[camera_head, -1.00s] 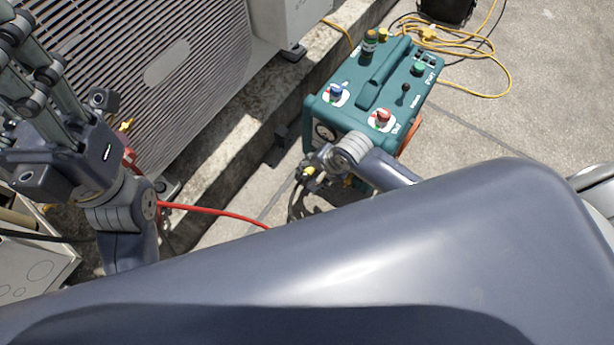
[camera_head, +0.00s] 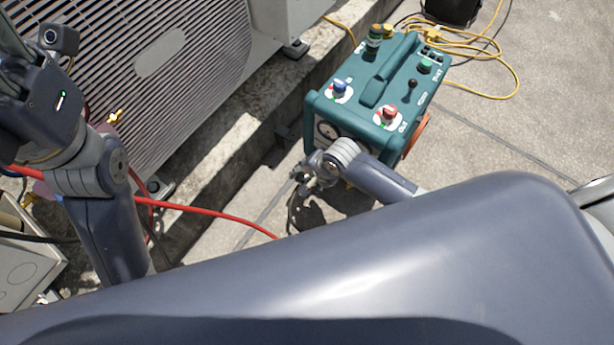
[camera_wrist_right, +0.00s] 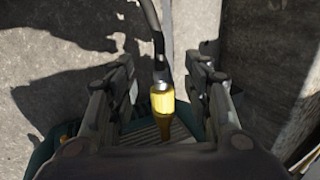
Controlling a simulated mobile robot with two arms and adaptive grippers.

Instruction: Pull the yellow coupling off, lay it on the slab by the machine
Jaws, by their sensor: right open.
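The yellow coupling (camera_wrist_right: 162,101) sits at the end of a black hose in the right wrist view, with a brass-coloured end below it. My right gripper (camera_wrist_right: 165,88) is open, its fingers on either side of the coupling with gaps between. In the head view my right gripper (camera_head: 308,185) is low at the near end of the teal machine (camera_head: 375,85), and the coupling cannot be made out. My left gripper (camera_head: 38,100) is at the upper left, its fingers mostly cut off by the frame. The concrete slab (camera_head: 520,115) lies around the machine.
A large condenser (camera_head: 165,75) stands on a concrete ledge (camera_head: 235,120) at left. A red hose (camera_head: 215,212) crosses the ground. A yellow cable (camera_head: 490,68) lies behind the machine. An open grey box (camera_head: 25,265) is at lower left. Bare slab is free at right.

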